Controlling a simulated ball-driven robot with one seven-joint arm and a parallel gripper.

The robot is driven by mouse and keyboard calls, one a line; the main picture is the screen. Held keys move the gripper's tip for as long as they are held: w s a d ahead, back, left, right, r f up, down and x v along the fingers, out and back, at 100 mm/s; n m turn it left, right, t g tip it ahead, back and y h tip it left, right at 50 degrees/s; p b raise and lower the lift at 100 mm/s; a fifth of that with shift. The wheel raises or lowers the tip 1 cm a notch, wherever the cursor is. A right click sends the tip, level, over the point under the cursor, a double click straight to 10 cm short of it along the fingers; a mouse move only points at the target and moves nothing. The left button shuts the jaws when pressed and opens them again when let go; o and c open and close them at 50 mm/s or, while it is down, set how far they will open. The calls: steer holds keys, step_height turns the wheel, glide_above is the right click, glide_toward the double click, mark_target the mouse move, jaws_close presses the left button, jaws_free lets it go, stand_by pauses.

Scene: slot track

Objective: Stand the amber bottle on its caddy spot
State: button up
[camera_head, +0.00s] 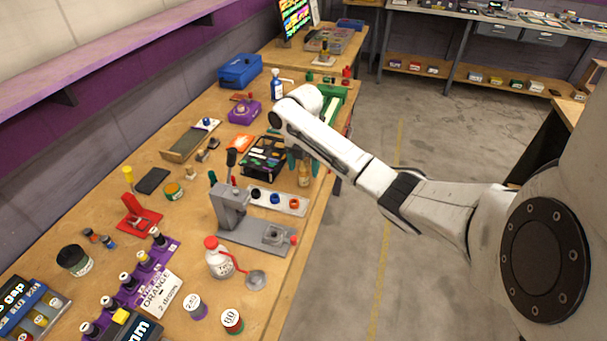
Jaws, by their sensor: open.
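The amber bottle (304,175) is small and stands upright near the right edge of the wooden bench. My gripper (303,165) is at the bottle, partly hidden behind my forearm. Its teal fingers show on either side of the bottle's upper part and are open; I cannot tell whether they touch it. A purple rack (128,292) at the front left holds several small dark-capped bottles, with an "ORANGE 2 drops" card beside it. I cannot tell for sure whether this is the caddy, or which spot is meant.
A grey press (232,212) and a pale strip with round pots (279,201) stand just in front of the amber bottle. A black tray of coloured pieces (264,156) is to its left. A white red-capped bottle (218,259) stands nearer. Open floor (420,150) lies right of the bench.

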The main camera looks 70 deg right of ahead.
steer(key=shift+f, duration=0.2)
jaws_close()
steer(key=shift+r, duration=0.45)
step_height(320, 180, up, 2)
steer(key=shift+w+r+b, duration=0.1)
steer(key=shift+r+b, duration=0.05)
steer(key=shift+b, duration=0.5)
steer(key=s+a+r+p, duration=0.5)
steer(key=s+a+r, duration=0.2)
steer(key=s+r, duration=0.3)
steer(key=shift+s+a+p, duration=0.2)
steer(key=shift+s+p, duration=0.2)
steer(key=shift+s, duration=0.65)
